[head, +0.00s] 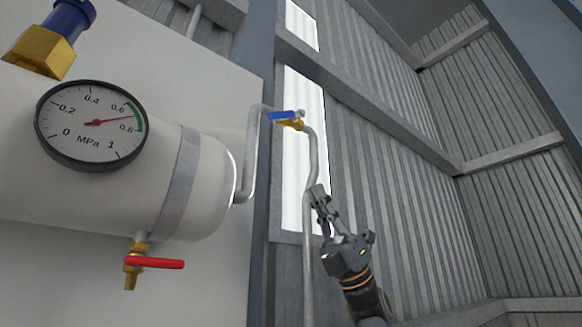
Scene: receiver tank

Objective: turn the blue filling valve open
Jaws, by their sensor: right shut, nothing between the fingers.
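The blue filling valve (286,116) has a blue lever handle over a brass body. It sits at the top of a grey pipe bend, right of the white tank (210,180). Its lever lies roughly along the short pipe piece there. My right gripper (319,190) is below and to the right of the valve, apart from it. Its fingers point up, shut and empty, in front of or close beside the vertical pipe (309,260); I cannot tell if they touch it. My left gripper is not in view.
A round pressure gauge (90,125) on the tank reads a little above 0.6 MPa. A red-handled brass drain valve (150,263) hangs under the tank. A blue and brass fitting (50,40) stands at the upper left.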

